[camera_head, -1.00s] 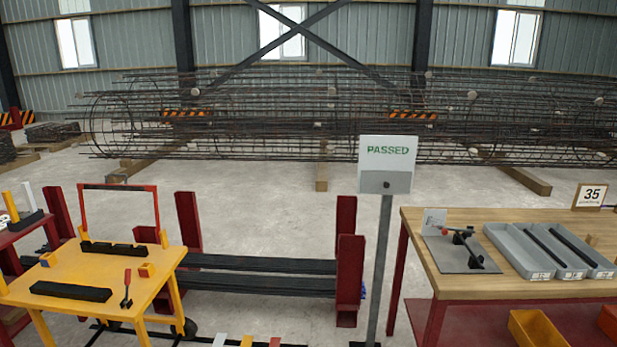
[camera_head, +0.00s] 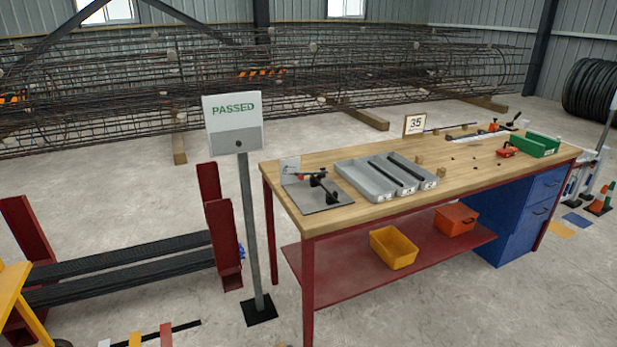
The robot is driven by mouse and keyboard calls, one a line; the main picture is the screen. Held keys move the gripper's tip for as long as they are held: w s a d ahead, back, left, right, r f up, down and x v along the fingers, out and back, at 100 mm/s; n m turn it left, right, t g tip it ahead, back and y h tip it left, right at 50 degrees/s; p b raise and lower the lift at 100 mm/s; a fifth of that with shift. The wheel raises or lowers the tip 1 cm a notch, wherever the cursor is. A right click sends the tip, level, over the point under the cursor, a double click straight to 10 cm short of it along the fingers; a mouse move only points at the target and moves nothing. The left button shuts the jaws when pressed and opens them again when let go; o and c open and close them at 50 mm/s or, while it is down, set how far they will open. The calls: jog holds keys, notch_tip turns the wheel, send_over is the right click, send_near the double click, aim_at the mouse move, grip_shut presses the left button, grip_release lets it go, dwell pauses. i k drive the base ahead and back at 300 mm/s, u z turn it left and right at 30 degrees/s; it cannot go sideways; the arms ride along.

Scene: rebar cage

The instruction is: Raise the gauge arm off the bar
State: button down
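A gauge stands on a grey plate (camera_head: 322,197) at the near left end of the wooden workbench (camera_head: 370,213). Its gauge arm (camera_head: 311,175) is a thin dark piece with a red part, above black supports. At this distance I cannot tell whether the arm rests on a bar. Two dark bars (camera_head: 394,171) lie in the grey trays (camera_head: 366,183) just right of the plate. A small white card (camera_head: 290,169) stands at the plate's back left. My gripper is not in view.
A "PASSED" sign (camera_head: 234,122) on a post stands left of the bench. A "35" sign (camera_head: 415,124), a green bin (camera_head: 534,146) and small tools are farther along the bench. Yellow (camera_head: 394,247) and orange (camera_head: 456,219) bins sit on the lower shelf. Open concrete floor lies in front.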

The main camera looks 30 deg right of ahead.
aim_at(300, 175)
jog(key=i, duration=0.75)
jog(key=u, duration=1)
jog(key=k, duration=0.55)
jog(key=u, duration=0.15)
